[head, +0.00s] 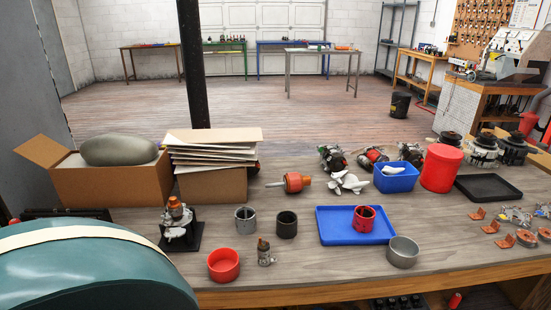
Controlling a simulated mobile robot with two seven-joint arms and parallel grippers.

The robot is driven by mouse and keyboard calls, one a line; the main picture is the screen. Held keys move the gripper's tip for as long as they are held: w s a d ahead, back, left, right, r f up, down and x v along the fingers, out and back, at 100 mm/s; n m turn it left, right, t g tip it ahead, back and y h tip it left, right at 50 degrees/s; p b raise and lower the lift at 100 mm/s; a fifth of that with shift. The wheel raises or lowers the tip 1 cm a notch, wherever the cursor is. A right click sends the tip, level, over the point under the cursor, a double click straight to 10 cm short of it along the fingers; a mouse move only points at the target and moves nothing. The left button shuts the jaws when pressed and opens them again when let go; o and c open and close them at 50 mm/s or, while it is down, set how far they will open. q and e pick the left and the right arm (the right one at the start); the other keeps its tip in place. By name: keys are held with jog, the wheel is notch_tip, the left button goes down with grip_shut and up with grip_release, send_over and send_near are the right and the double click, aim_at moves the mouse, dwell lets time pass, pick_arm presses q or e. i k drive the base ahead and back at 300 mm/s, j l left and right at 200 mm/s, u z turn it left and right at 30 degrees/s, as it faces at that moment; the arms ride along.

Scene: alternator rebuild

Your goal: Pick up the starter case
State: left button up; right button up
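Several hollow cylindrical parts stand on the workbench, and I cannot tell for certain which is the starter case. A grey open cylinder (245,220) and a black one (287,225) stand side by side near the middle left. A red one (364,220) stands on a blue tray (332,238). A wider grey cup (403,253) sits by the tray's front right corner. A wide red cup (224,266) sits near the front edge. Neither of my grippers is in view.
A small part stands on a black stand (181,248). Behind are a cardboard box (106,187), stacked sheets (212,150), a blue bin (396,180) and a red canister (442,168). A black tray (488,189) lies right. A teal rounded shape (95,275) blocks the lower left.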

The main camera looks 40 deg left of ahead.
aim_at(246, 224)
jog(key=j+u, duration=0.1)
jog(key=u, duration=1.5)
jog(key=k+j, duration=0.05)
